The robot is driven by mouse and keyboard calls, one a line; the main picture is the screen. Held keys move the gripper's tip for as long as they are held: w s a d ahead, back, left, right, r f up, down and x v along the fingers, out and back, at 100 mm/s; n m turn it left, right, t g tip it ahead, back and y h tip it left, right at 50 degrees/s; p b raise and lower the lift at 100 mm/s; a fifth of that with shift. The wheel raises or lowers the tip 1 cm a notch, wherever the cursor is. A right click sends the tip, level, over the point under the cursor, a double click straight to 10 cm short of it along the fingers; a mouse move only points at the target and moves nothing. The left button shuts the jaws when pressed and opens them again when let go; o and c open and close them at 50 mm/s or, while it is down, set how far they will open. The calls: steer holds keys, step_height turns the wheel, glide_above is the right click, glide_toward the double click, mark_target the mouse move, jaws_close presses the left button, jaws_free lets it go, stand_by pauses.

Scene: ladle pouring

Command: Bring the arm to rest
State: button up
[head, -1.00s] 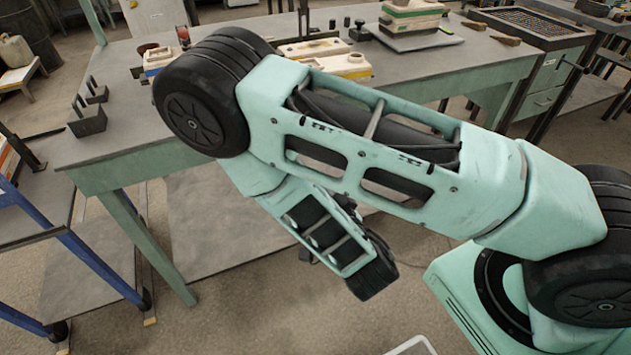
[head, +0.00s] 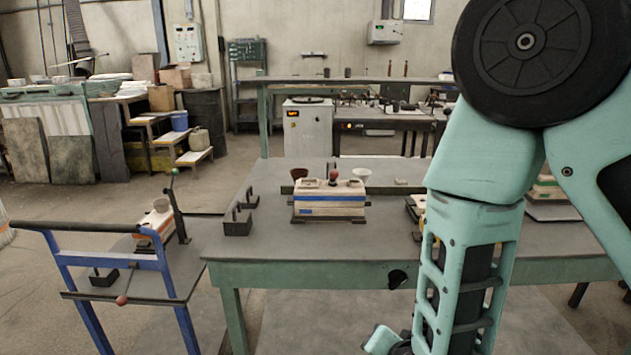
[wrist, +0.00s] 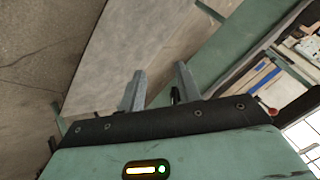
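My arm hangs down at the right of the head view, in front of the workbench (head: 300,275). Its lower end reaches the bottom edge there, and the fingers cannot be made out in that view. In the wrist view my gripper (wrist: 160,88) shows two grey fingers standing apart with nothing between them. The gripper is open and empty, in front of the bench's green edge. No ladle is clearly recognisable in these frames.
A blue-framed cart (head: 68,262) stands left of the bench.

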steer(key=s+a+r+n+g+y+p, duration=0.1)
steer(key=s+a+r+n+g+y, duration=0.1)
steer(key=s+a+r+n+g, duration=0.3)
steer(key=s+d+r+n+g+h+p, duration=0.1)
steer(key=s+d+r+n+g+p, duration=0.1)
steer(key=s+r+n, duration=0.3)
steer(key=s+d+r+n+g+h+p, duration=0.1)
steer(key=s+d+r+n, duration=0.4)
steer(key=r, duration=0.6)
steer(key=s+g, duration=0.1)
steer(key=s, duration=0.1)
steer(key=shift+s+h+p, duration=0.3)
steer(key=shift+s+p, duration=0.1)
steer(key=shift+r, duration=0.1)
